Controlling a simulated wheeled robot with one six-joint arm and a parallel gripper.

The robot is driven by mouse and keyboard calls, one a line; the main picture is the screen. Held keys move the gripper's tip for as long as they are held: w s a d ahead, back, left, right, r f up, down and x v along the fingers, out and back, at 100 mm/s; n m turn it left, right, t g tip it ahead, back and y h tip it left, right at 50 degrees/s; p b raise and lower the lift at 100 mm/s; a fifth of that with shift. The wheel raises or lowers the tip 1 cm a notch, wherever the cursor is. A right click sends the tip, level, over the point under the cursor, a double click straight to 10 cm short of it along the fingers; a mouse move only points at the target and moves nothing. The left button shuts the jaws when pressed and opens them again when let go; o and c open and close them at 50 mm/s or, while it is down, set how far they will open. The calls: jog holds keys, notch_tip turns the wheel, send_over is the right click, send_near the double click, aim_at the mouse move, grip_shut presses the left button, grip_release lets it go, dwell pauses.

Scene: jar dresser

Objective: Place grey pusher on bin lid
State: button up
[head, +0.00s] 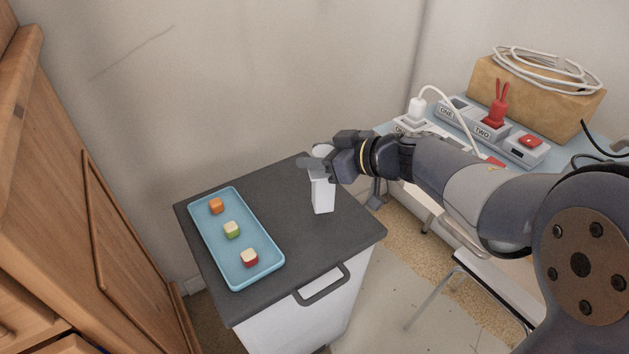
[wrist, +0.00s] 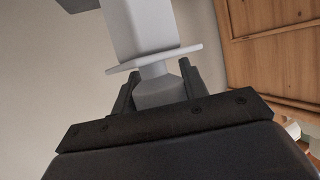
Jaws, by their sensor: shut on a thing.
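My gripper (head: 319,166) is shut on the grey pusher (head: 322,195), a pale block that hangs down from the fingers. In the wrist view the gripper (wrist: 158,88) holds the pusher (wrist: 145,25) by its narrow end, with a thin flange and a square body beyond the fingers. The bin lid (head: 345,228) is a dark grey flat top with a handle at its front edge. The pusher appears upright over the right part of the lid. I cannot tell whether its lower end touches the lid.
A blue tray (head: 273,272) with orange, green and red cubes lies on the left of the lid. A wooden cabinet (head: 75,180) stands at the left. A table at the right bears labelled socket blocks (head: 490,132) and a cardboard box (head: 535,97) with coiled cable.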

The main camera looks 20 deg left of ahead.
jog(key=shift+f+b, duration=1.1)
jog(key=shift+f, duration=0.8)
jog(key=shift+f, duration=0.15)
jog(key=o, duration=1.2)
jog(key=shift+o, duration=0.2)
jog(key=p+v, duration=0.5)
jog(key=v, duration=0.7)
jog(key=shift+p, duration=0.3)
